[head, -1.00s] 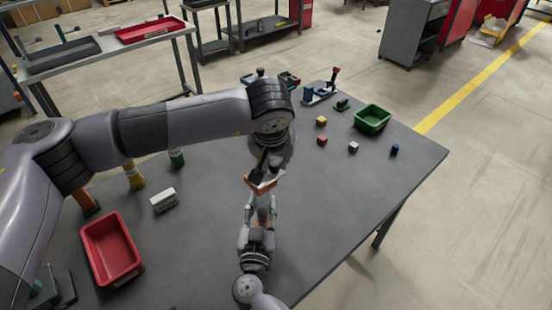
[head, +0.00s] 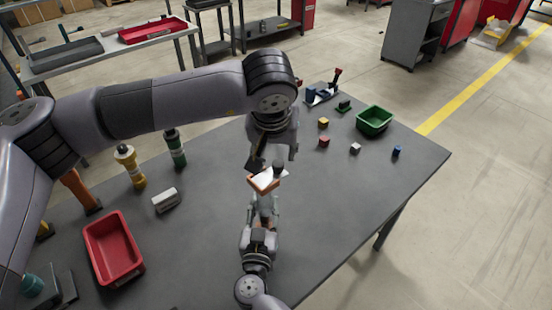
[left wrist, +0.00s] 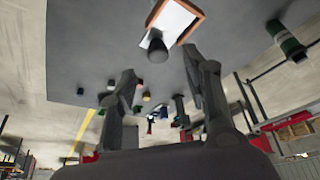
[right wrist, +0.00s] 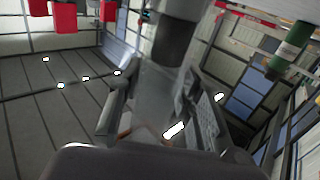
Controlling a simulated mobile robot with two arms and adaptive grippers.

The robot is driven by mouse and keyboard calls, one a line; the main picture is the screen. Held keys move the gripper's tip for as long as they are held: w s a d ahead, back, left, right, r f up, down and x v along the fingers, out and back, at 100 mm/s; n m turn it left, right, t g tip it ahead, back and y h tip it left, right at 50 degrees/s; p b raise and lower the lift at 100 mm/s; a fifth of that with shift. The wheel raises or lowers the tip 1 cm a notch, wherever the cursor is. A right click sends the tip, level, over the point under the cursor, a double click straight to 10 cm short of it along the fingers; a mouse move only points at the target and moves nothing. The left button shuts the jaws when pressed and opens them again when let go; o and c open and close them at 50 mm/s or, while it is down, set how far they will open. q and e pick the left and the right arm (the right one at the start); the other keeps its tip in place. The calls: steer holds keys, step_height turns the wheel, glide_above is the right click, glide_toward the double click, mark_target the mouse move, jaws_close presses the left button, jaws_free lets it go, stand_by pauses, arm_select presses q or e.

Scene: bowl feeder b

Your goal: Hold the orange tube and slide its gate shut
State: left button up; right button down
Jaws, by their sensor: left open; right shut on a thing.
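An orange-edged tube end (head: 264,182) with a white face and a dark knob (head: 278,169) stands above my right gripper (head: 263,203) in the head view. My right gripper is shut on the tube, mostly hidden by the fingers. My left gripper (head: 275,157) hangs open over the tube end, a finger to either side of the knob. In the left wrist view the orange rim (left wrist: 196,27), white face (left wrist: 172,20) and knob (left wrist: 157,46) lie just beyond the open fingers (left wrist: 160,72). Whether a finger touches the knob, I cannot tell.
An orange post (head: 78,190), a yellow tube (head: 130,165) and a green tube (head: 175,148) stand at the table's left. A red bin (head: 113,248) and a white-grey block (head: 166,200) lie nearer.

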arm_select(q)
steer(key=v, duration=0.6)
steer(key=shift+s, duration=0.1)
arm_select(e)
steer(key=c, duration=1.1)
jaws_free()
steer(key=shift+o, duration=0.2)
arm_select(q)
step_height(320, 180, up, 2)
steer(key=shift+p, duration=1)
arm_select(e)
steer(key=s+a, duration=0.3)
steer(key=s, duration=1.6)
steer(key=shift+s, duration=0.4)
steer(key=shift+a, duration=0.1)
